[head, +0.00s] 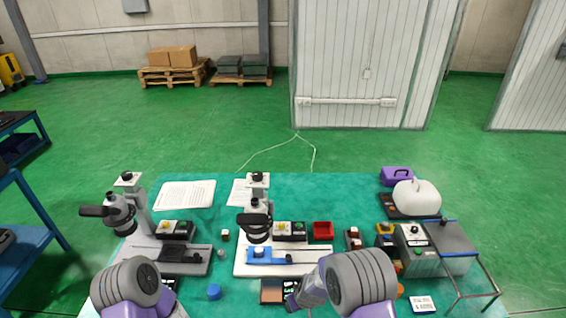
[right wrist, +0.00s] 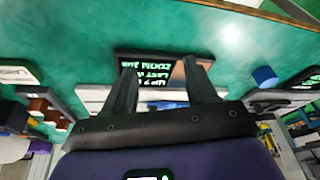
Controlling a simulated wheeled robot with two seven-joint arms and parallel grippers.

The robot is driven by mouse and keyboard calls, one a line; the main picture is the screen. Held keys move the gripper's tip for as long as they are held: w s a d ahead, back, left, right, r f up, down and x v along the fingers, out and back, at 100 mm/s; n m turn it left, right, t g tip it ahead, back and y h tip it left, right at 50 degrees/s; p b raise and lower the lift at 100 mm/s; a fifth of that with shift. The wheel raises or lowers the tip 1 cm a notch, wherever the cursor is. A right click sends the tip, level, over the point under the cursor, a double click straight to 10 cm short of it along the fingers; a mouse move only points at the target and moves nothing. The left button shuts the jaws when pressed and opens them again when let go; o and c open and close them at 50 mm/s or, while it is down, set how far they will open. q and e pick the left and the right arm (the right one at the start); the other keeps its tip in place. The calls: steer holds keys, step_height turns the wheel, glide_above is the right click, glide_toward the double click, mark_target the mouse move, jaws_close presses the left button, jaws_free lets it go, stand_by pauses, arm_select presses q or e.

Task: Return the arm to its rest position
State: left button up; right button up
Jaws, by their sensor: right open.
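My right arm (head: 360,283) comes in at the bottom of the head view, right of centre, with its forearm turned toward the left. In the right wrist view my right gripper (right wrist: 160,72) has its two dark fingers apart with nothing held between them. A dark display panel with green and white text (right wrist: 152,68) lies beyond the fingertips; it also shows in the head view (head: 271,291), partly hidden. My left arm (head: 130,285) shows at the bottom left of the head view, and its gripper is out of the picture.
The green-topped table carries a microscope on a white base (head: 258,230), another microscope at left (head: 122,215), a red tray (head: 322,230), a blue cap (head: 214,291), a grey box unit (head: 420,250) and a wire frame at right. Bare mat lies toward the back centre.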

steer(key=shift+m+g, duration=0.5)
steer(key=shift+m, duration=0.2)
steer(key=s+d+f, duration=0.1)
steer(key=f, duration=0.1)
steer(key=s+d+f+b, duration=0.1)
steer(key=s+d+f, duration=0.1)
steer(key=f, duration=0.1)
steer(key=shift+s+f, duration=0.2)
steer(key=shift+f, duration=0.1)
arm_select(q)
step_height(320, 180, down, 8)
steer(key=b, duration=0.6)
steer(key=shift+w, duration=0.2)
arm_select(e)
steer(key=s+d+f+m+y, duration=0.1)
steer(key=s+f, duration=0.3)
steer(key=s, duration=0.5)
steer(key=s+f+m+g+y, duration=0.1)
steer(key=s+f+m, duration=0.3)
steer(key=s, duration=0.5)
steer(key=shift+s+d+f+g+y, duration=0.2)
steer(key=shift+s+d+g+y, duration=0.1)
steer(key=shift+s+d, duration=0.05)
